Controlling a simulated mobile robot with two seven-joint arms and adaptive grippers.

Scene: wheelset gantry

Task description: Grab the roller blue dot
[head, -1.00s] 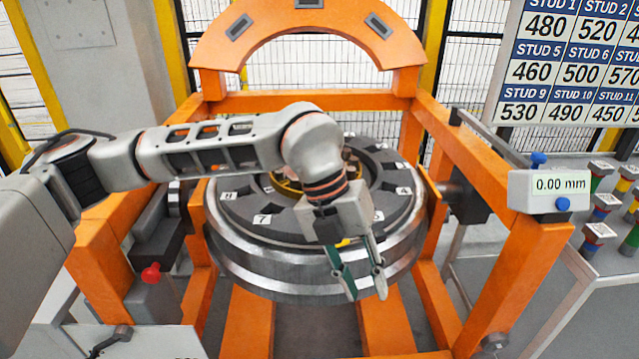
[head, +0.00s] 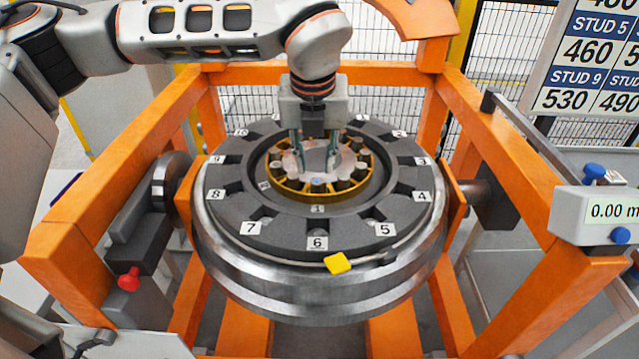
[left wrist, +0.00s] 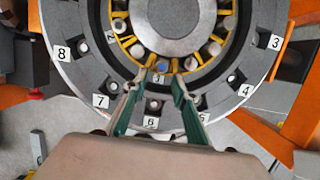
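The roller with the blue dot (head: 317,182) sits in the yellow cage (head: 290,187) at the front of the bearing, near tag 1. It also shows in the left wrist view (left wrist: 162,67), just beyond the fingertips and in line with the gap between them. My left gripper (head: 315,168) points down over the bearing centre with green-sided fingers apart and nothing visible between them. In the left wrist view the left gripper (left wrist: 160,77) is open, its tips on either side of the blue dot. Contact cannot be told. My right gripper is not in view.
A dark ring (head: 275,233) with numbered slots surrounds the cage on a steel wheel (head: 290,291). A yellow piece (head: 337,263) lies at its front edge. Orange gantry beams (head: 535,170) flank it. A gauge (head: 606,213) stands at right.

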